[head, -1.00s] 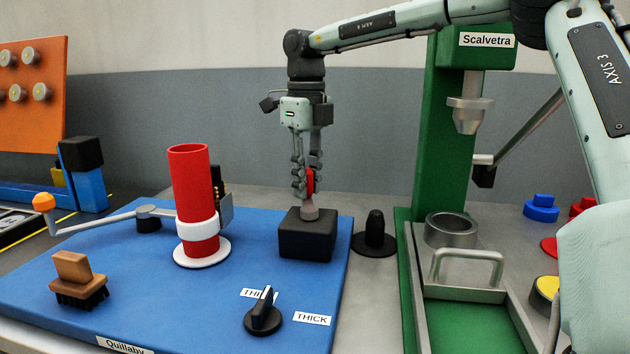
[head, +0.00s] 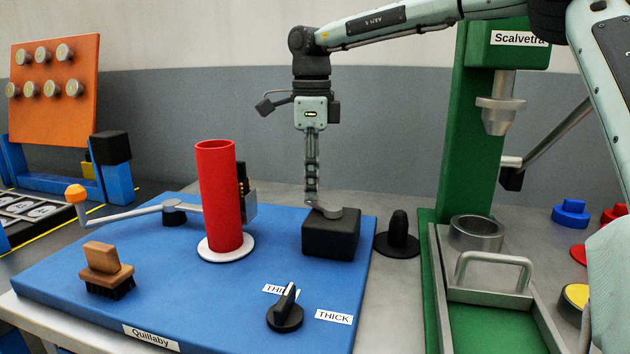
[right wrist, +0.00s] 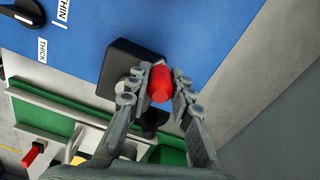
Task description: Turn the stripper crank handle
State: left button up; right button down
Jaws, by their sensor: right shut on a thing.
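The stripper crank is a short grey arm (head: 328,210) on top of a black box (head: 331,240), at the right of the blue board. It points left and slightly away from its hub. Its red handle (right wrist: 160,83) stands between the fingers of my right gripper in the right wrist view. My right gripper (head: 312,195) points down from above and is shut on this handle. In the head view the fingers hide the handle. A red tube (head: 219,198) stands upright on a white disc (head: 227,250) left of the box. My left gripper is not in view.
A wooden brush (head: 107,268), a black selector knob (head: 285,312) and an orange-tipped lever (head: 135,212) are on the blue board (head: 190,295). A black peg (head: 398,238) and a green press (head: 474,130) stand to the right.

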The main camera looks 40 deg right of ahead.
jog(key=shift+a, duration=0.1)
dwell(0.3)
jog(key=c, duration=1.3)
grip_release()
notch_tip(320, 180, up, 12)
jog(key=shift+s+f, duration=0.1)
